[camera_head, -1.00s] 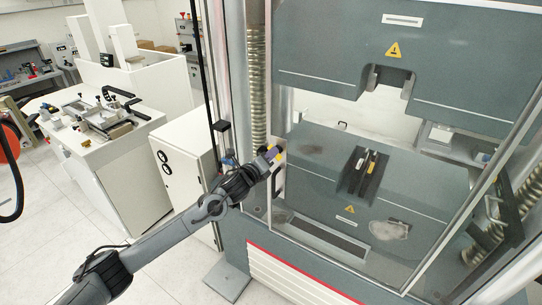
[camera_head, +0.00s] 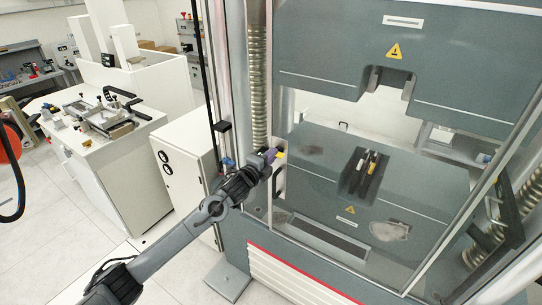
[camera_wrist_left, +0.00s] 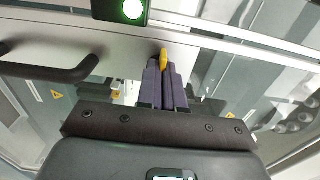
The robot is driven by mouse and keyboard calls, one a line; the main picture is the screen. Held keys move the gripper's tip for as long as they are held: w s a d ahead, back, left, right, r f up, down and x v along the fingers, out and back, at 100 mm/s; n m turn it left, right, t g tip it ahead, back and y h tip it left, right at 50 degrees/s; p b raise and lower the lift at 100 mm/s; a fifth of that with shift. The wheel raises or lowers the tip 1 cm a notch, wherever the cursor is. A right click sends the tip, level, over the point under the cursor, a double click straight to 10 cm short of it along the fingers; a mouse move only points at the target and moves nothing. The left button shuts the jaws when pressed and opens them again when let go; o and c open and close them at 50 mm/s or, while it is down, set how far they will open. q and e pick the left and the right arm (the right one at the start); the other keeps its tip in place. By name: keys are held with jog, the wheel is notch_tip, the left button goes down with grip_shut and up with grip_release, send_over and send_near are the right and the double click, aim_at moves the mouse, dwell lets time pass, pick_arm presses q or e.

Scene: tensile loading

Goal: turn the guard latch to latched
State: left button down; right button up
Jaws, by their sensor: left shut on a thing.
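The yellow guard latch (camera_head: 281,154) is on the left upright of the test machine's guard frame. It also shows in the left wrist view (camera_wrist_left: 164,59), pointing up between the fingertips. My left gripper (camera_head: 269,156) is at the latch, with its purple-grey fingers (camera_wrist_left: 165,84) shut on it. The fingers hide most of the latch, so its exact angle is hard to tell. My right gripper is not in view.
A black door handle (camera_wrist_left: 60,68) and a box with a green light (camera_wrist_left: 132,9) are close to the fingers. Behind the clear guard, the machine's grey bed (camera_head: 320,190) carries a dark holder with light and yellow pieces. A white cabinet (camera_head: 182,160) stands left.

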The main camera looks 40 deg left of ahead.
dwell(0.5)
pick_arm(q)
jog(key=c, duration=1.3)
grip_release()
jog(key=shift+s, duration=0.15)
jog(key=shift+s+d+b, duration=0.2)
jog(key=shift+s+b, duration=0.15)
jog(key=shift+s, duration=1.4)
jog(key=shift+s+d+b, duration=0.15)
jog(key=shift+s+b, duration=0.25)
jog(key=shift+s, duration=1.35)
jog(key=shift+s+d+b, duration=0.2)
jog(key=shift+s+b, duration=0.15)
jog(key=shift+s, duration=1.4)
